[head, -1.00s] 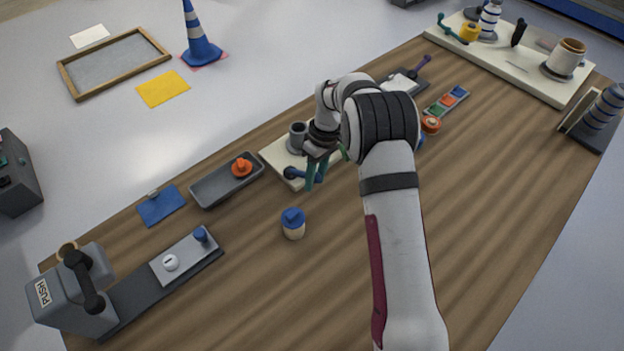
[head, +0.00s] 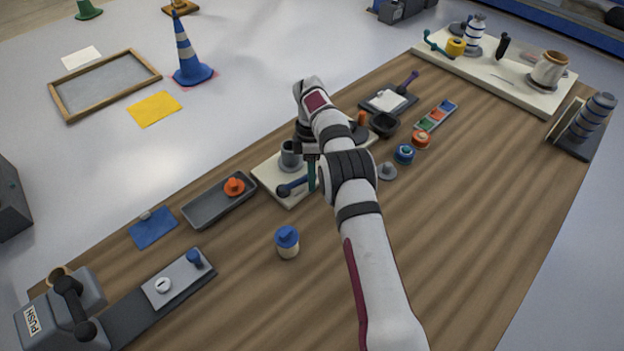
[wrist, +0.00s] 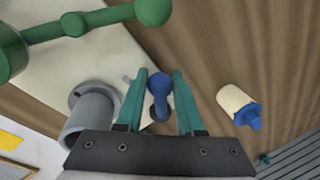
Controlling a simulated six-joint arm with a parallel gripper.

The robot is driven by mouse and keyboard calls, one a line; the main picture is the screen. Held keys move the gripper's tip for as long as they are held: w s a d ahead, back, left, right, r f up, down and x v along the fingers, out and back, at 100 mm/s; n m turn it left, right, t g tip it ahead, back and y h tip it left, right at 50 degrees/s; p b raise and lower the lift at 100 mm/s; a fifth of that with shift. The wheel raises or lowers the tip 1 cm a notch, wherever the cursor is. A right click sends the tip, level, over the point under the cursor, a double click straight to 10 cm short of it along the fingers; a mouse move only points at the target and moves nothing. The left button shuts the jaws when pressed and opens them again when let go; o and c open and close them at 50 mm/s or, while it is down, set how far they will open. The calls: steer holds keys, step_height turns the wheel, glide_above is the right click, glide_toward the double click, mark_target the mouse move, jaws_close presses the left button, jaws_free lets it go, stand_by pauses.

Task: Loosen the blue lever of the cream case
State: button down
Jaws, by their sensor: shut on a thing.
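The cream case (head: 268,173) lies flat on the wooden table, partly covered by my arm in the head view. Its blue lever (head: 286,190) is at the near edge, pointing to the right. The lever also shows in the wrist view (wrist: 159,92), between the teal fingers. My gripper (head: 311,178) is shut on this lever; in the wrist view my gripper (wrist: 160,78) has one finger on each side of it. A grey cylinder (wrist: 90,108) stands on the case beside the lever. A green lever (wrist: 85,24) is on the case farther up in the wrist view.
A cream bottle with a blue cap (head: 287,243) stands near the case's front. A dark tray (head: 212,203) with an orange knob is to the left. Round orange and blue pieces (head: 405,154) lie right of my arm. The right-hand tabletop is mostly clear.

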steer(key=shift+w+a+n, duration=0.15)
steer(key=shift+w+n, duration=0.05)
steer(key=shift+n, duration=0.2)
steer(key=c, duration=0.5)
jaws_free()
steer(key=shift+c, duration=0.2)
steer(key=r, duration=0.2)
steer(key=d+r, duration=0.1)
steer(key=r, duration=0.1)
steer(key=shift+s+r, duration=0.15)
steer(key=shift+r, duration=0.25)
steer(key=s+d+r, duration=0.3)
steer(key=d+r, duration=0.3)
steer(key=d, duration=0.4)
steer(key=shift+s, duration=0.2)
steer(key=shift+r, duration=0.1)
